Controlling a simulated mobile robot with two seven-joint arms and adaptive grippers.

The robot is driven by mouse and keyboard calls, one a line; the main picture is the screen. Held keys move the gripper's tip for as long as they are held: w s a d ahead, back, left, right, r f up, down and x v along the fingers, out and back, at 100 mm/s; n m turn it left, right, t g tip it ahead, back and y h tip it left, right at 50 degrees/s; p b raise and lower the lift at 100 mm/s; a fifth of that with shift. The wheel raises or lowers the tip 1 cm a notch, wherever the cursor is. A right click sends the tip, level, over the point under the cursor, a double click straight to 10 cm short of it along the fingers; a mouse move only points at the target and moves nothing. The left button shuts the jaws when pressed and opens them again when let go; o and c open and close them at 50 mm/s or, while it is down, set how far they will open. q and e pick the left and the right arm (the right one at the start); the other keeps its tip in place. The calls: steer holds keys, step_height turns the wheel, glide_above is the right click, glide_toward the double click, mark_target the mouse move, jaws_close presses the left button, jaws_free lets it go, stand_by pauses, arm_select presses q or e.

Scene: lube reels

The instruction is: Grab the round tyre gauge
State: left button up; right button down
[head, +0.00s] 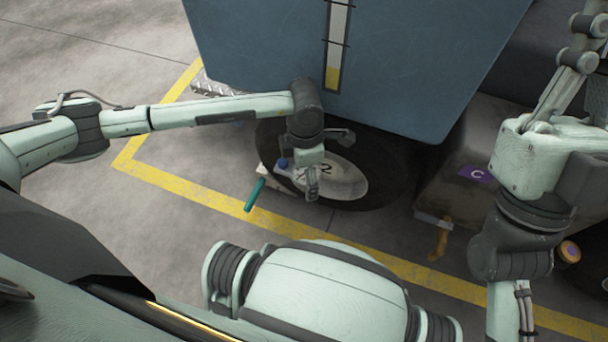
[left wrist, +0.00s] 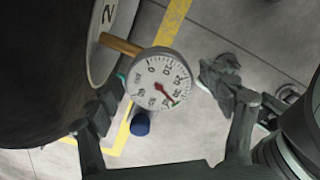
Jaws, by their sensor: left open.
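The round tyre gauge (left wrist: 162,80) has a white dial with a red needle and a brass stem (left wrist: 120,44) reaching to the wheel in the left wrist view. Its dial faces the camera, between the fingers of my left gripper (left wrist: 163,92). These fingers are spread, with a gap on each side of the dial. In the head view my left gripper (head: 326,168) is in front of the wheel (head: 347,183) marked 2, and I cannot pick out the gauge there. My right arm is at the right; its linkage runs to the top edge, and its jaw state is unclear.
A blue panel (head: 350,70) overhangs the dark tyre (head: 392,165). A teal-handled tool (head: 255,195) is left of the wheel. A dark box with a purple C label (head: 477,174) stands right of it. Yellow lines (head: 200,188) cross open grey floor.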

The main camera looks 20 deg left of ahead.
arm_select(q)
steer(key=shift+c, duration=0.6)
steer(key=c, duration=1.4)
steer(key=shift+c, duration=0.2)
steer(key=shift+r, duration=0.15)
